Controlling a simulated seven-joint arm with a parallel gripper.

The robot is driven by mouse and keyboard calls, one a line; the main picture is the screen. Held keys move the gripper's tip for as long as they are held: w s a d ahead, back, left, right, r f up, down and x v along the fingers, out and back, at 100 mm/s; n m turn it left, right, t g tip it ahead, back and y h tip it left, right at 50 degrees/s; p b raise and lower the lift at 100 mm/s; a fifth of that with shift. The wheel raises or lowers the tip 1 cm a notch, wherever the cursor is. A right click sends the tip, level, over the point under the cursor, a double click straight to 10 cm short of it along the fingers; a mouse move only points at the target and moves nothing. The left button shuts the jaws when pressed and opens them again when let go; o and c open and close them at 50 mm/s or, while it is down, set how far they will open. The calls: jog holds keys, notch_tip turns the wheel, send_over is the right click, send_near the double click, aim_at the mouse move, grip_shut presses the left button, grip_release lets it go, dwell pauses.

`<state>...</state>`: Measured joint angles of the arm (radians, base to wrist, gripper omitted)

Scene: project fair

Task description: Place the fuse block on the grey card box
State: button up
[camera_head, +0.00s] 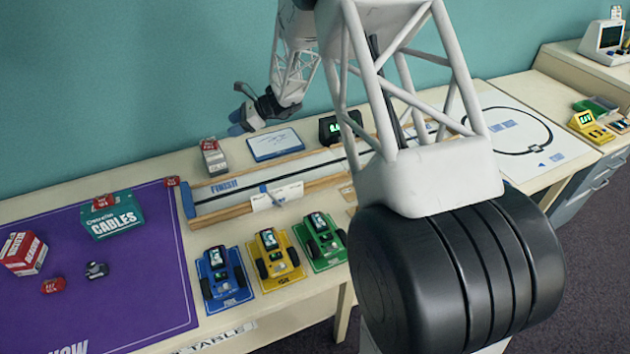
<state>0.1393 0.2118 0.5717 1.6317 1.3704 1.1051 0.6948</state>
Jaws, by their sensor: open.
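I cannot tell for sure which item is the fuse block. Small red blocks of similar look lie on the purple mat, one at its lower left (53,285) and one at its upper right corner (172,182). Another red block (103,201) sits on the teal cables box. A small grey box (214,161), likely the grey card box, stands behind the left end of the track with something red on its top. My gripper (238,122) is open, in the air near the teal wall, to the upper right of this box in the picture. I see nothing between its fingers.
The purple mat (150,300) also holds the teal cables box (115,222), a red-and-white box (24,254) and a small dark item (96,270). Blue (222,280), yellow (275,255) and green (320,242) toy cars stand before the track (235,188). A blue-edged board (275,144) lies behind it.

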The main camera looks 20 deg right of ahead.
jog(key=s+a+r+n+g+h, duration=0.1)
jog(key=s+r+n+g+h, duration=0.15)
jog(key=s+r+n, duration=0.75)
jog(key=s+a+r+n+g+h, duration=0.1)
jog(key=s+r+h, duration=0.2)
jog(key=s+r, duration=0.85)
jog(key=s+d+n+h, duration=0.2)
jog(key=s+n, duration=0.1)
jog(key=s, duration=0.8)
jog(key=s+d+f+n+t+h, duration=0.1)
jog(key=s+d+n+h, duration=0.1)
jog(key=s, duration=0.9)
jog(key=s+d+f+n+t+h, duration=0.1)
jog(key=s+n, duration=0.3)
jog(key=s, duration=0.6)
jog(key=shift+s+d+h, duration=0.4)
jog(key=shift+d+h, duration=0.25)
jog(key=shift+h, duration=0.2)
